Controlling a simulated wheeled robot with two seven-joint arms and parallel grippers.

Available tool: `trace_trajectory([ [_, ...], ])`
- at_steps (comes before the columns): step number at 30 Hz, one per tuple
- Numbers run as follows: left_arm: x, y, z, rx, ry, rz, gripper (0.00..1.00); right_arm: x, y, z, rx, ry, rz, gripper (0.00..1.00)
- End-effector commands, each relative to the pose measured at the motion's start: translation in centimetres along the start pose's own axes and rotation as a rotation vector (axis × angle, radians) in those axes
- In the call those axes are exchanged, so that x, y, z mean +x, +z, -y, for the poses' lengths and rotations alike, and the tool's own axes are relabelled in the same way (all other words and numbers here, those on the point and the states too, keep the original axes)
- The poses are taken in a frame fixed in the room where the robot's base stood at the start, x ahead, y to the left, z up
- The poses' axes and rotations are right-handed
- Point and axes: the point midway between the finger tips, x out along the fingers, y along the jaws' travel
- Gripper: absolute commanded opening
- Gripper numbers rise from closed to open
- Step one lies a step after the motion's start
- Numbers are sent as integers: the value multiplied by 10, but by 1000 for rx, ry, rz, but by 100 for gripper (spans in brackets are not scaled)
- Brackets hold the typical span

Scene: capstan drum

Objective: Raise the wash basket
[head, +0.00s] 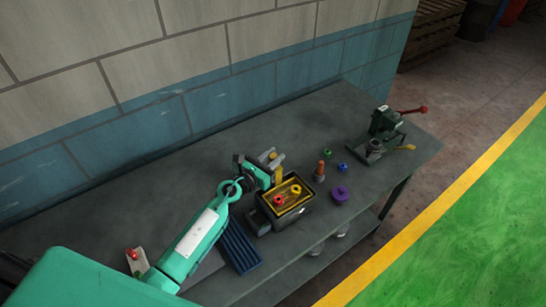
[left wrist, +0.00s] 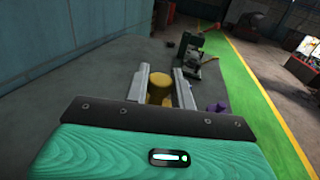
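The wash basket (head: 296,201) is yellow and sits in a dark box-shaped tank (head: 265,222) on the bench; red and yellow ring-like parts lie in it. A yellow upright piece (head: 278,176) rises at its back left edge. My left gripper (head: 271,157) is at this piece, above the back of the tank. In the left wrist view, the two grey fingers of my left gripper (left wrist: 163,84) stand on either side of a round yellow piece (left wrist: 160,94). It fills most of the gap; I cannot tell whether both fingers touch it. My right gripper is not in view.
Right of the tank stand an orange-brown peg (head: 320,171), a green part (head: 327,152), a blue part (head: 342,167) and a purple spool (head: 340,193). A green device with a red-knobbed lever (head: 385,125) is farther right. A blue ribbed tray (head: 240,248) lies left of the tank. A wall runs behind.

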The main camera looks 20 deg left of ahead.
Motion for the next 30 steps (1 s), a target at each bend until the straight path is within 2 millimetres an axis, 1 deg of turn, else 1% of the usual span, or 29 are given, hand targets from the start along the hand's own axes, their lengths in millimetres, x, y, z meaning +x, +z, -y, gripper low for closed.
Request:
trace_trajectory([
  [1,2,8,-2,1,4,14,32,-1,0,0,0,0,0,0],
  [3,2,8,-2,1,3,13,45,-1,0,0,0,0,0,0],
  [11,1,4,-1,1,2,7,45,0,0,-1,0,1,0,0],
  [14,-3,3,-1,1,2,6,45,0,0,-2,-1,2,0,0],
  [17,-14,2,-1,3,2,5,45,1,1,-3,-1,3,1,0],
  [20,-31,2,0,3,0,5,45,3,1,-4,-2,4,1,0],
  [24,-61,1,0,3,0,5,45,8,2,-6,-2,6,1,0],
  [30,-100,0,-1,3,2,6,45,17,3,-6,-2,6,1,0],
])
